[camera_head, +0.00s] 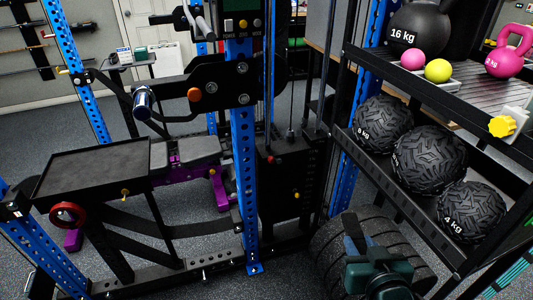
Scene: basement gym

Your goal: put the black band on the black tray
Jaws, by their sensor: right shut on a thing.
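The black tray (93,168) is a flat, low-rimmed platform on the rack at the left, and its top looks empty. My right gripper (355,236) is at the lower right, in front of the ribbed black tyre-like object, well away from the tray. Its fingers are shut on a dark thing, which seems to be the black band; it hardly stands out against the black behind, and its shape is mostly hidden. My left gripper is not in view.
Blue rack posts (244,165) stand between my right gripper and the tray. A shelf rack at the right holds textured black balls (430,160), a pink kettlebell (507,58) and a yellow-green ball (438,70). The ribbed black tyre-like object (330,255) stands on the floor.

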